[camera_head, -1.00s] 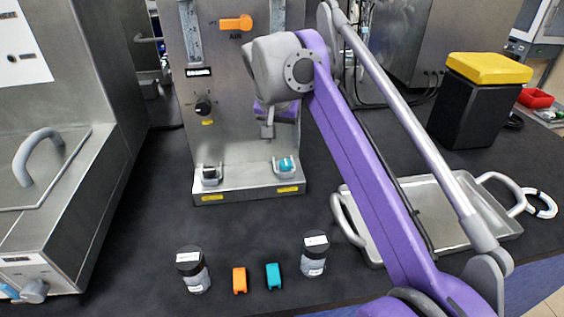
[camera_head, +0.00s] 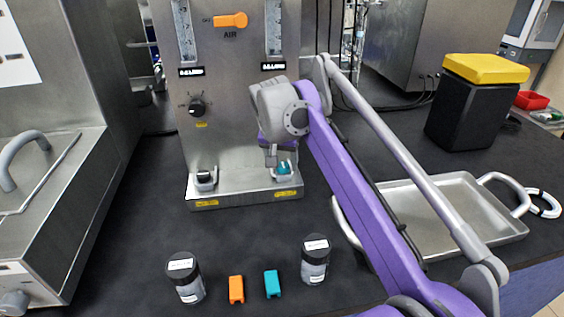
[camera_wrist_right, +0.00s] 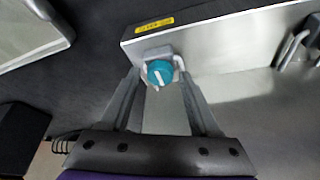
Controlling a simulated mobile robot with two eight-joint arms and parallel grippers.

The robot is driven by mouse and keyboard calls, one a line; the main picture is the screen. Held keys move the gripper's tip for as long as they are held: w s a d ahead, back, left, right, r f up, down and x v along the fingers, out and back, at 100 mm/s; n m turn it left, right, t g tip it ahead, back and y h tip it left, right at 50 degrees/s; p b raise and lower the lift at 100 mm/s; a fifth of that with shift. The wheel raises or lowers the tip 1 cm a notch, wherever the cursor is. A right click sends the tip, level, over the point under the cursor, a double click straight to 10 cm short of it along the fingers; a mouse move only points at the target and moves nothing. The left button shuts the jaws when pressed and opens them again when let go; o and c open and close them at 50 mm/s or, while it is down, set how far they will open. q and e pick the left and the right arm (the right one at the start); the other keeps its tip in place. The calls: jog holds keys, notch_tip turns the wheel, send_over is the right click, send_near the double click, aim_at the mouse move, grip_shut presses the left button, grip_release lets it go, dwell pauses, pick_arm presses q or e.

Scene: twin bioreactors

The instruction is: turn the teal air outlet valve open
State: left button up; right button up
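The teal air outlet valve (camera_head: 284,168) sits on the right end of the steel ledge at the foot of the panel. In the right wrist view the teal knob (camera_wrist_right: 160,72) has a white pointer mark and sits in a metal bracket. My right gripper (camera_head: 272,160) points down at the valve. In the right wrist view, my right gripper's (camera_wrist_right: 159,76) fingers are open, one to each side of the knob, with gaps visible between. I cannot tell exactly how far the fingertips reach down beside it. My left gripper is not in view.
A second, dark valve (camera_head: 204,178) stands on the ledge's left end. An orange AIR handle (camera_head: 230,20) is higher up. Two lidded jars (camera_head: 186,279) (camera_head: 315,260), an orange block (camera_head: 236,289) and a teal block (camera_head: 272,283) stand in front. A steel tray (camera_head: 440,245) lies at right.

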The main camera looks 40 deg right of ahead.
grip_shut()
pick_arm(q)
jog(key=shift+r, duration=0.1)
